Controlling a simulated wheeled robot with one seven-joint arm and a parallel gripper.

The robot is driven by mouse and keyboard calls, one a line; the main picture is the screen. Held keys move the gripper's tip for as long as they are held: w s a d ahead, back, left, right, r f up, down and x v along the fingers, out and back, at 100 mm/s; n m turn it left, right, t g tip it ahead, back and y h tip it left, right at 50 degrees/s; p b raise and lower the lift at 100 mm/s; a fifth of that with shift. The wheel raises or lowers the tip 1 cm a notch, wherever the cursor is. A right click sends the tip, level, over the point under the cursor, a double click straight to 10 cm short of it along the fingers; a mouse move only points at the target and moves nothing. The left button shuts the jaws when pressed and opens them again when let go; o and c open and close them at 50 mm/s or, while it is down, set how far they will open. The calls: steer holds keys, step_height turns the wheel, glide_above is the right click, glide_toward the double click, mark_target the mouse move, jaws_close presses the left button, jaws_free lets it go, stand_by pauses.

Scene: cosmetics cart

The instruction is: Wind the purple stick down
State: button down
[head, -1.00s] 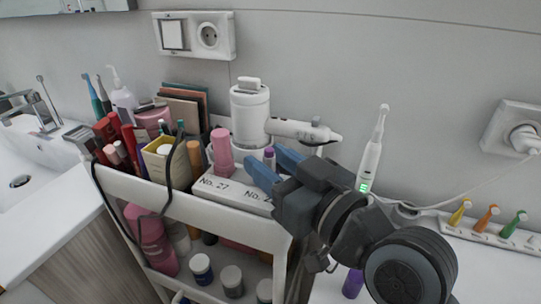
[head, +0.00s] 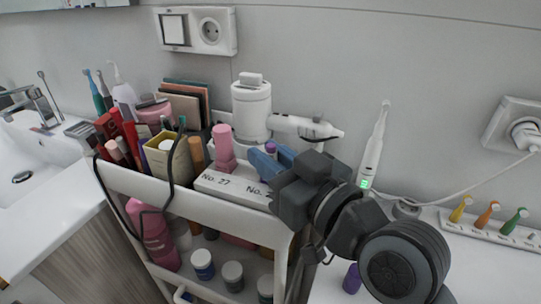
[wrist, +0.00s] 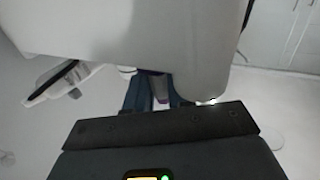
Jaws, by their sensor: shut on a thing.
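The purple stick (head: 270,148) stands upright on the white box labelled No. 27 (head: 222,184), beside a pink stick (head: 223,148). Only its purple top shows in the head view; its lower part is hidden behind my blue fingers. My gripper (head: 268,158) reaches in from the right and is shut on the stick. In the wrist view the stick (wrist: 160,88) shows as a dim greyish purple shape between the two blue fingers.
Cosmetics crowd the cart's left side. A purple cap (head: 352,278) lies on the right counter, near a lit toothbrush (head: 373,150).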

steer(key=shift+r+m+t+h+p, duration=0.1)
steer(key=shift+m+t+h+p, duration=0.85)
steer(key=shift+h+p, duration=0.45)
steer(key=shift+m+t+h+p, duration=0.55)
steer(key=shift+m+t+h, duration=0.2)
steer(key=shift+m+h, duration=0.7)
steer(key=shift+f+m+t+h+b, duration=0.1)
steer(key=shift+m+t+h+b, duration=0.1)
steer(key=shift+m+h+b, duration=0.65)
steer(key=shift+f+m+t+h+b, duration=0.1)
steer(key=shift+m+t+h+b, duration=0.25)
steer(key=shift+h, duration=0.95)
steer(key=shift+r+m+g+h+b, duration=0.1)
steer(key=shift+m+g+h+b, duration=0.1)
steer(key=shift+m+h+b, duration=0.75)
steer(key=shift+m+g+h+b, duration=0.15)
steer(key=shift+m+h+b, duration=0.4)
steer(key=shift+h+b, duration=0.75)
steer(key=shift+h, duration=0.25)
steer(key=c, duration=1.1)
jaws_free()
steer(key=shift+s+a+b, duration=0.15)
steer(key=shift+s+a, duration=0.1)
steer(key=shift+s, duration=1.05)
steer(key=shift+s+a+b, duration=0.1)
steer(key=shift+s+a, duration=0.15)
steer(key=shift+s, duration=1)
steer(key=shift+s+a+b, duration=0.15)
steer(key=shift+s+a, duration=0.1)
steer(key=shift+s, duration=1.05)
